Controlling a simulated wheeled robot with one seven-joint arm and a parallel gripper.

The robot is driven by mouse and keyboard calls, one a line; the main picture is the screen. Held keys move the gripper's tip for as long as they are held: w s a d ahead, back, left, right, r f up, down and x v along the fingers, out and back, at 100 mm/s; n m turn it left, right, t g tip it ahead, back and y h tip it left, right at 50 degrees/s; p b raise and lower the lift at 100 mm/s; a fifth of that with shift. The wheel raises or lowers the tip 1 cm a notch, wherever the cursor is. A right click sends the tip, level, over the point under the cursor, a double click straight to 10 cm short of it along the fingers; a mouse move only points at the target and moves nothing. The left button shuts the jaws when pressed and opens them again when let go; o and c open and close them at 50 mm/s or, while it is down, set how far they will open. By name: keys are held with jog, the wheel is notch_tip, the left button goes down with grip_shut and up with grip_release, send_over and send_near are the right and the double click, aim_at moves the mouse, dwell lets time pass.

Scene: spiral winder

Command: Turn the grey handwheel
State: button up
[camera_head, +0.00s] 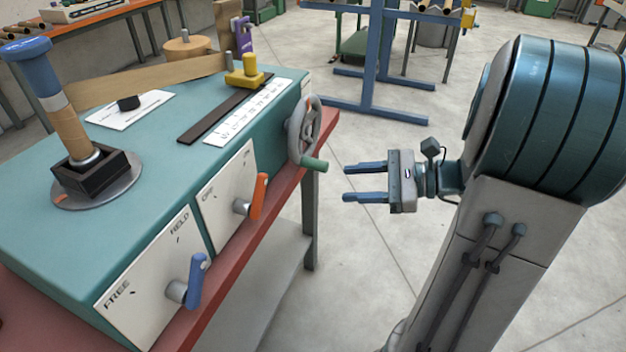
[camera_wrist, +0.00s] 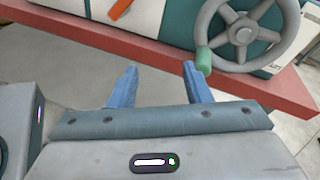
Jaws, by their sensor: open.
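The grey handwheel (camera_head: 304,131) is mounted on the right side face of the teal machine (camera_head: 150,110). It has several spokes and a green handle (camera_head: 313,164) at its lower rim. In the wrist view the wheel (camera_wrist: 242,32) is at the upper right, with its green handle (camera_wrist: 203,61) at the lower left of the rim. My gripper (camera_head: 346,182) is open and empty, to the right of the wheel and apart from it. In the wrist view my gripper (camera_wrist: 158,86) points toward the machine, its right finger just below the green handle.
An orange lever (camera_head: 257,196) and a blue lever (camera_head: 196,280) stick out from white panels on the machine's front. The machine stands on a red-edged bench (camera_head: 331,128). A blue frame stand (camera_head: 374,60) is behind. The floor around my gripper is clear.

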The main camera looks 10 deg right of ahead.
aim_at(328, 168)
jog(key=w+d+f+m+t+b, duration=0.2)
jog(key=d+f+m+t+b, duration=0.15)
jog(key=d, duration=0.25)
jog(key=shift+t+y, duration=0.3)
jog(key=shift+t, duration=0.15)
jog(key=b+x, duration=0.1)
jog(key=x, duration=1.2)
jog(key=shift+w+a+r+b, duration=0.2)
jog(key=shift+w+a+b, duration=0.1)
jog(key=shift+b, duration=0.05)
grip_shut()
